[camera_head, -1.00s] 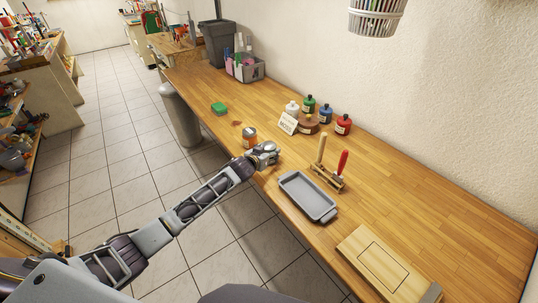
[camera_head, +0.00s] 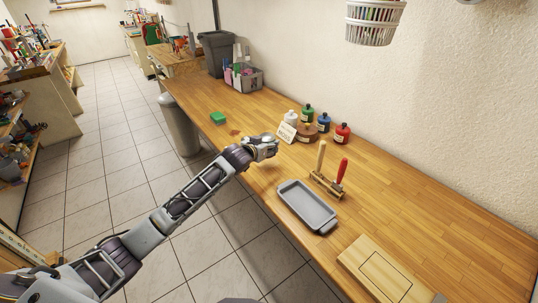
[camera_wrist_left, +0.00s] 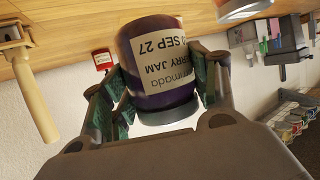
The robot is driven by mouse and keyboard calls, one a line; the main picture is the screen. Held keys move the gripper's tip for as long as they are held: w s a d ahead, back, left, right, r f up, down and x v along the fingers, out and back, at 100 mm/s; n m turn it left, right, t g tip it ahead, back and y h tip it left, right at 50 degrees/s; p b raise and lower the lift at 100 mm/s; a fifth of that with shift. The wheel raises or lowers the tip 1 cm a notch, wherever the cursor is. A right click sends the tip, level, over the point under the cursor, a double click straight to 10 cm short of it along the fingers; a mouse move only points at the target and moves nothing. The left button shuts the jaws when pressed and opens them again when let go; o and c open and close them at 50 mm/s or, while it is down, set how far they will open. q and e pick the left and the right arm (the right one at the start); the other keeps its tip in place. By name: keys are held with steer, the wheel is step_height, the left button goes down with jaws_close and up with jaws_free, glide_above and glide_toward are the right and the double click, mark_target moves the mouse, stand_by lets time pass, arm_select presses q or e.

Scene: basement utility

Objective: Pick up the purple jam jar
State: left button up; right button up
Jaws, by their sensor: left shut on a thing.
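The purple jam jar (camera_wrist_left: 160,62) fills the middle of the left wrist view, its pale label upside down in that picture. My left gripper (camera_wrist_left: 158,85) is shut on it, with one finger on each side. In the head view my left gripper (camera_head: 264,147) is over the front part of the wooden workbench (camera_head: 420,205), left of the paint bottles. The jar cannot be made out there. I cannot tell from these views how far its base is from the bench top. My right gripper is not in view.
A green sponge (camera_head: 218,118) lies to the left. A wooden board (camera_head: 386,270) lies at the near right.

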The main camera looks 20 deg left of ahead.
arm_select(q)
steer(key=shift+r, duration=0.8)
steer(key=shift+f, duration=0.1)
